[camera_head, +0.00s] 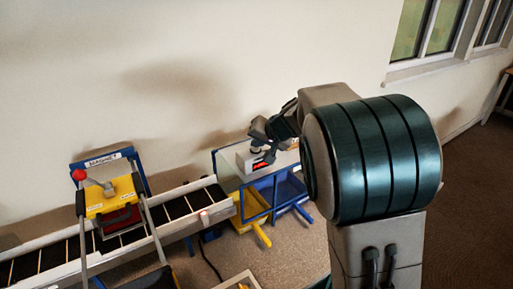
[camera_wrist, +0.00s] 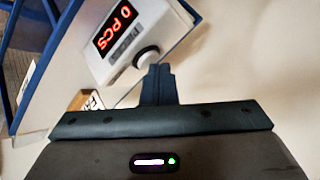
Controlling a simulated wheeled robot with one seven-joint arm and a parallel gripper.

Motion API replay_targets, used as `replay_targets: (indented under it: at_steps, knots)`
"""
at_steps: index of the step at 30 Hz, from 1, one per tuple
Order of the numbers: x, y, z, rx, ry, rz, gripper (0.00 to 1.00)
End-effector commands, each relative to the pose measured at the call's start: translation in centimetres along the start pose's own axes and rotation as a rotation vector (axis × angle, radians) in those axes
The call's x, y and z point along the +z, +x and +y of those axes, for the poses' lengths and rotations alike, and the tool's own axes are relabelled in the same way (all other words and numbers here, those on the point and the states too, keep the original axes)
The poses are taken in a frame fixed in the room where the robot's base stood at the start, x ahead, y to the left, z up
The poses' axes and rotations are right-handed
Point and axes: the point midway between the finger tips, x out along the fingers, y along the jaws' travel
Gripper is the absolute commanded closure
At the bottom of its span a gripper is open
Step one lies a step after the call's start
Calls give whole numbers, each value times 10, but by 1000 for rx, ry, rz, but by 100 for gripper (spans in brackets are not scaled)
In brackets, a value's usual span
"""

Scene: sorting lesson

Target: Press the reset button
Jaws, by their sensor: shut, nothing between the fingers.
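A white counter box (camera_wrist: 150,22) with a red display reading "0 PCS" (camera_wrist: 114,24) fills the upper middle of the wrist view. A round, pale button (camera_wrist: 147,58) sticks out from its near side; I take it for the reset button. My gripper (camera_wrist: 158,70) is shut and empty, its fingertips right at the button; I cannot tell whether they touch it. In the head view, my gripper (camera_head: 262,138) is over the counter box (camera_head: 242,155), whose red display shows below it. The button cannot be made out clearly there.
A conveyor (camera_head: 170,212) runs from the left toward the box. A yellow bin (camera_head: 246,207) and a blue bin (camera_head: 288,190) stand below the box. A magnet station (camera_head: 113,197) with a red-knobbed lever straddles the belt. The wall is close behind.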

Motion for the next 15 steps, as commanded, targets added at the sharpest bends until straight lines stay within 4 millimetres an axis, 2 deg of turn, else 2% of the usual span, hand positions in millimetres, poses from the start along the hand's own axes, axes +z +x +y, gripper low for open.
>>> replay_targets:
  at_steps: [15]
  knots:
    - [-8,-12,-9,1,0,-1,100]
